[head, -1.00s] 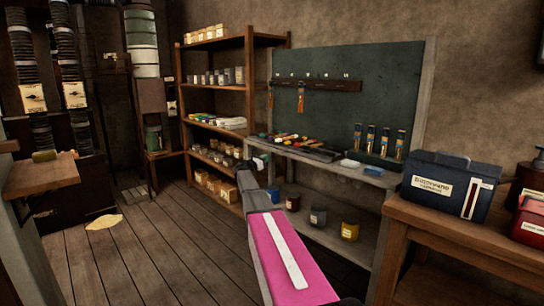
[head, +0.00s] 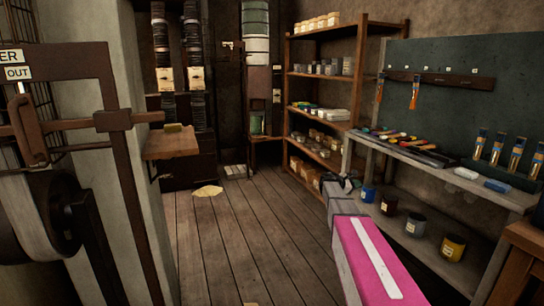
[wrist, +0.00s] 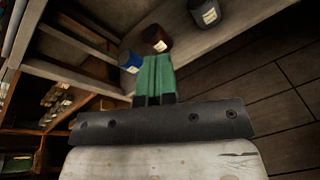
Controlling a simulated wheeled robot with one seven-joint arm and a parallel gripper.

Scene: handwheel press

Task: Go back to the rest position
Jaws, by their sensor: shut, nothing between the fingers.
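My gripper (head: 344,184) is at the far end of my outstretched pink and grey arm, right of the middle in the head view. No contact with the bench or jars shows.
The press frame (head: 122,170) with its wooden bar and dark roller stands at the left edge. A small wooden ledge (head: 170,146) juts out beside it. The workbench (head: 420,165) and tall shelves (head: 345,118) line the right side. The plank floor (head: 215,245) between is mostly clear.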

